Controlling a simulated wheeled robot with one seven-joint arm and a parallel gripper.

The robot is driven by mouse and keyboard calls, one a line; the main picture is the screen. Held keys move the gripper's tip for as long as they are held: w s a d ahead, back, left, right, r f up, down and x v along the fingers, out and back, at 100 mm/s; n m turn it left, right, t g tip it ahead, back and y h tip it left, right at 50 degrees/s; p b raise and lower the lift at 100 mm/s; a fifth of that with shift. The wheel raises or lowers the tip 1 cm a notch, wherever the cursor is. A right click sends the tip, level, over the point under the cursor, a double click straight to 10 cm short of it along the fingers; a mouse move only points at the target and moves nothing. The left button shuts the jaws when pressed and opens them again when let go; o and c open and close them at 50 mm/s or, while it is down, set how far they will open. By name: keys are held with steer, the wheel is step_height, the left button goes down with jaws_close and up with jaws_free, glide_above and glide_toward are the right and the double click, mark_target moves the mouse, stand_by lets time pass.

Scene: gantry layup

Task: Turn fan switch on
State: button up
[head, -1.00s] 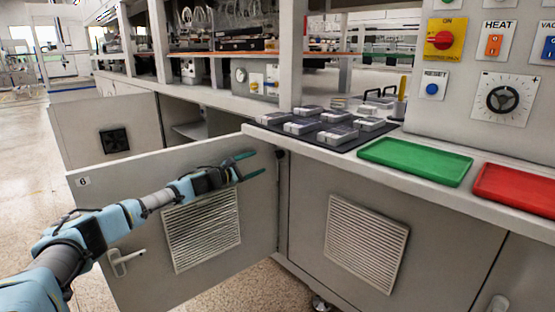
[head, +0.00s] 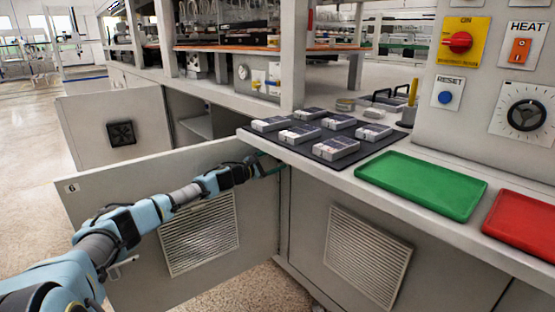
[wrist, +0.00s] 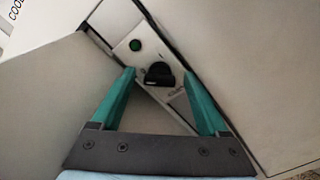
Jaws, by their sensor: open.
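My gripper (head: 273,166) is at the inner corner where the open cabinet door numbered 6 (head: 150,170) meets the counter, just below the counter edge. In the wrist view, its two green fingers (wrist: 162,88) are spread apart with nothing held between them. Beyond them is a pale panel (wrist: 125,40) with a round green button (wrist: 135,45) and a black rounded knob or switch (wrist: 159,74). The black part appears between the fingertips, apparently not gripped. No readable fan label shows, so I cannot tell whether either control is the fan switch.
Several grey boxes lie on a dark mat (head: 372,148) above my gripper. A green tray (head: 420,185) and a red tray (head: 525,218) stand on the counter. A control panel (head: 465,120) with a red knob rises at right. The floor at left is clear.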

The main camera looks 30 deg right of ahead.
steer(key=shift+c, duration=0.4)
jaws_close()
steer(key=shift+f, duration=0.1)
